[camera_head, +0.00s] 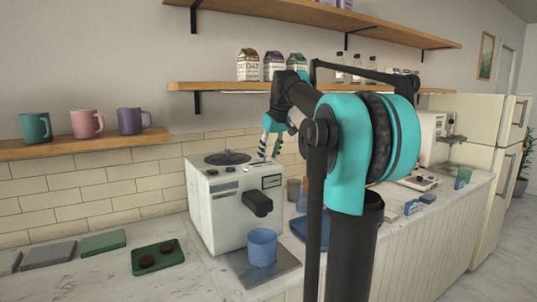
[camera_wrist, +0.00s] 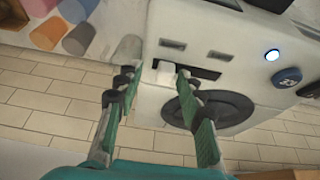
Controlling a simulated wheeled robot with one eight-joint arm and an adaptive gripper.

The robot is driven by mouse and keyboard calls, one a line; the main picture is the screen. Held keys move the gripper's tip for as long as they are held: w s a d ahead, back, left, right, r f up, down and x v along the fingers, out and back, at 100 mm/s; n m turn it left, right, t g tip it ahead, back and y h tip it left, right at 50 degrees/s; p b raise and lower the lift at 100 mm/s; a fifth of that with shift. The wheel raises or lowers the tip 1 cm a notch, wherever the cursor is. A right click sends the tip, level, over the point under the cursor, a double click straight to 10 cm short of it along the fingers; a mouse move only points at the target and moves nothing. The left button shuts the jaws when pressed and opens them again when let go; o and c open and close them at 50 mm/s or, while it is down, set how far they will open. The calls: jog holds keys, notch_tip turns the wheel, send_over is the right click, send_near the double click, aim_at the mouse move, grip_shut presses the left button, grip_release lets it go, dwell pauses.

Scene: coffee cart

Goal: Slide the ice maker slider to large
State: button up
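The white ice maker (camera_head: 213,215) stands on the counter, with a black spout on its front and a round dark disc on top. In the wrist view, the ice maker (camera_wrist: 150,100) appears turned over, and its small white slider knob (camera_wrist: 166,72) sits near the left end of a dark slot (camera_wrist: 198,72). My gripper (camera_head: 268,156) is above the machine's top right side in the head view. In the wrist view, my gripper (camera_wrist: 156,76) is open, with its green-padded fingers apart and the knob between the tips. Contact with the knob cannot be told. Slider labels are not readable.
A blue cup (camera_head: 262,247) stands under the spout. Mugs (camera_head: 86,123) stand on the left shelf (camera_head: 60,149). Cartons (camera_head: 273,66) stand on a shelf (camera_head: 215,87) above the machine. A green tray (camera_head: 144,259) with dark round items lies at left.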

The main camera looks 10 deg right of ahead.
jog(key=v, duration=1.2)
jog(key=shift+s, duration=0.1)
